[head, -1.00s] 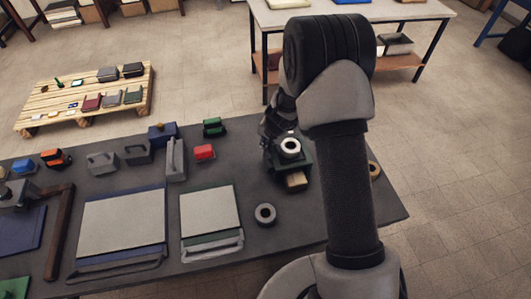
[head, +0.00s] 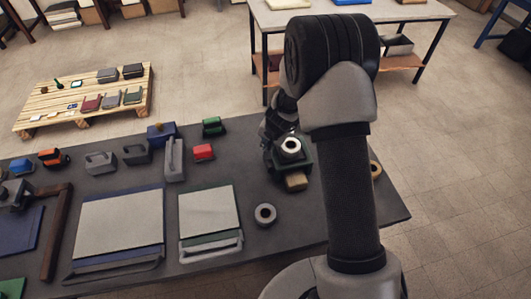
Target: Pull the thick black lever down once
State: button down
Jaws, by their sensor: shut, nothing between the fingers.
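My gripper (head: 270,142) is partly hidden behind my own arm at the right of the dark table. It is shut with nothing held. It is close to the left side of a dark green device (head: 306,168) with a pale metal ring (head: 290,147) on top and a tan block (head: 296,182) at its front. I cannot make out a thick black lever; dark gripper parts and my arm cover that area. Whether the gripper touches the device cannot be told.
A tan ring (head: 376,170) lies right of my arm.

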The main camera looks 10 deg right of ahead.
jog(key=shift+s+a+f+b, duration=0.1)
jog(key=shift+s+f+b, duration=0.6)
jog(key=shift+b, duration=0.3)
jog(key=shift+s+f+b, duration=0.45)
jog(key=shift+f+b, duration=0.3)
jog(key=shift+b, duration=0.25)
dwell(1.2)
jog(key=shift+r, duration=0.1)
dwell(0.5)
jog(key=shift+w+r+p, duration=0.4)
jog(key=shift+r+p, duration=0.05)
jog(key=shift+p, duration=0.4)
jog(key=shift+r, duration=0.1)
jog(key=shift+w+r+p, duration=0.45)
jog(key=shift+r+p, duration=0.35)
jog(key=shift+p, duration=0.3)
jog(key=shift+w+r+p, duration=0.45)
jog(key=shift+r+p, duration=0.35)
jog(key=shift+p, duration=0.35)
jog(key=shift+w+r+p, duration=0.45)
jog(key=shift+r+p, duration=0.35)
jog(key=shift+p, duration=0.3)
